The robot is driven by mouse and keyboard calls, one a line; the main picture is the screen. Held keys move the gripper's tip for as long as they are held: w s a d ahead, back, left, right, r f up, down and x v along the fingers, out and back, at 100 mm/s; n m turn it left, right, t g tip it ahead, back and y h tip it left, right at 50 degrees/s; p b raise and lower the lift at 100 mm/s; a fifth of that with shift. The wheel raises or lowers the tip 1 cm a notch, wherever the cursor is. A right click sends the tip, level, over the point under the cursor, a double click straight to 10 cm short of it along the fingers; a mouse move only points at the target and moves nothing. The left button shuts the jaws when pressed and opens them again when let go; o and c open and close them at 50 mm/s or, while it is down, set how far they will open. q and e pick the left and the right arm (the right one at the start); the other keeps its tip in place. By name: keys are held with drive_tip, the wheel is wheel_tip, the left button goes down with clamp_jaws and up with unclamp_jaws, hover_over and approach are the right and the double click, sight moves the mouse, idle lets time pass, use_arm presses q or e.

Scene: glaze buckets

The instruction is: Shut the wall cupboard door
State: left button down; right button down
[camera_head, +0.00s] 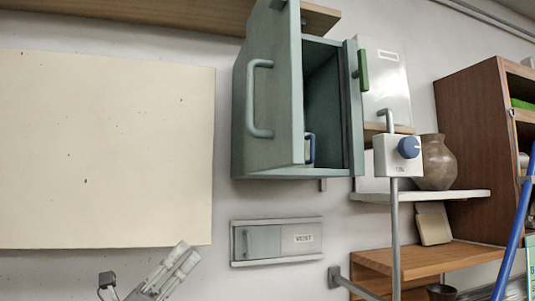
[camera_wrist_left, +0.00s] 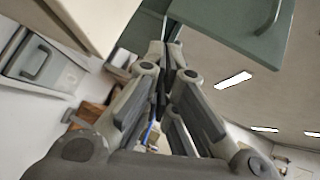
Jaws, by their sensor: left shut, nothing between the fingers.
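The grey-green wall cupboard (camera_head: 354,120) hangs on the wall in the middle of the head view. Its door (camera_head: 280,90), with a grey bar handle (camera_head: 258,100), stands open toward me on the left. The dark inside shows to the right of the door. In the left wrist view, a grey-green panel with a bar handle (camera_wrist_left: 225,32), which looks like the door, is beyond the fingers at the top. My left gripper (camera_head: 184,255) is low and left of the cupboard, apart from the door. Its fingers (camera_wrist_left: 170,52) are shut and empty. My right gripper is not in view.
A large cream board (camera_head: 105,150) covers the wall at left. A vent panel (camera_head: 277,241) is below the cupboard. At right are a control box with a blue knob (camera_head: 398,157) on a pole, a clay pot (camera_head: 436,165) on a shelf, and a brown wooden cabinet (camera_head: 468,140).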

use_arm(q)
drive_tip(key=s+d+r+m+g+h, duration=0.35)
drive_tip(key=s+r+m+g, duration=0.75)
drive_tip(key=m, duration=0.6)
drive_tip(key=m+y, duration=0.7)
drive_tip(key=m, duration=0.3)
approach(286, 153)
drive_tip(key=p+x, duration=0.4)
drive_tip(key=x, duration=0.2)
drive_tip(key=shift+d+r+p, duration=0.1)
drive_tip(key=shift+r+p, duration=0.1)
drive_tip(key=shift+p, duration=0.15)
drive_tip(key=shift+w+d+f, duration=0.15)
drive_tip(key=shift+w+d, duration=0.1)
drive_tip(key=shift+d, duration=0.25)
